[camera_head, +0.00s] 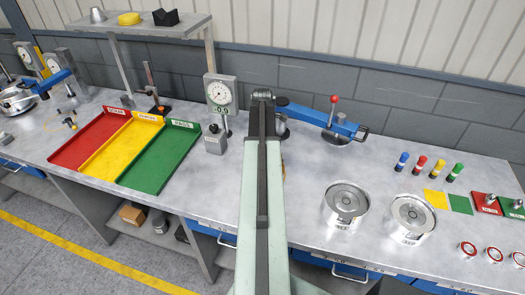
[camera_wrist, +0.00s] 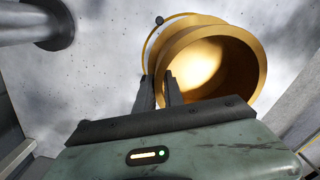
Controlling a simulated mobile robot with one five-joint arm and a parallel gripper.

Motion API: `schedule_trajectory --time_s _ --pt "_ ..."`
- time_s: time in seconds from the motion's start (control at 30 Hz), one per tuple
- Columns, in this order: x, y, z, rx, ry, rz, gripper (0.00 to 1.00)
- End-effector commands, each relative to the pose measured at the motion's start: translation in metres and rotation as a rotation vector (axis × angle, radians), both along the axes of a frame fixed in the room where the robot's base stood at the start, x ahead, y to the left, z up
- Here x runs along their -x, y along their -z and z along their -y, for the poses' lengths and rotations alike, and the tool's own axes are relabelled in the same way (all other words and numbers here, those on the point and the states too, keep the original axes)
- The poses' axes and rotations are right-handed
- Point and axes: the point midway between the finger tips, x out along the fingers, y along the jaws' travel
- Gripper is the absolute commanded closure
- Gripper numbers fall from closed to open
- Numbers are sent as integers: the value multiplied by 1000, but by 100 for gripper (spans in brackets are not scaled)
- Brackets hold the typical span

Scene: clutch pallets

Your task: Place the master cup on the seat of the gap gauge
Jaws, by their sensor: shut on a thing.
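The master cup (camera_wrist: 255,62), a gold hollow cup, lies tilted in the wrist view with its open mouth towards the camera. My gripper (camera_wrist: 158,88) is shut on its wall at the left of the rim; one finger overlaps the mouth. The pale bench surface shows behind the cup. In the head view my arm runs up the middle and hides my gripper and most or all of the cup. A dial gauge (camera_head: 220,92) on a grey stand is just left of my arm's far end. I cannot tell for sure that it is the gap gauge; its seat is not clear.
Red (camera_head: 88,140), yellow (camera_head: 125,145) and green (camera_head: 160,157) trays lie to the left. A blue clamp-like tool (camera_head: 325,118) with a red knob is behind right. Two round metal fixtures (camera_head: 410,222) stand to the right. A grey post (camera_wrist: 25,30) shows in the wrist view.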

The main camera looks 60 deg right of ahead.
Motion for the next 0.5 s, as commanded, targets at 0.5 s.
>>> schedule_trajectory --time_s 0.5 --pt "5 36 12 -1 12 -1 100"
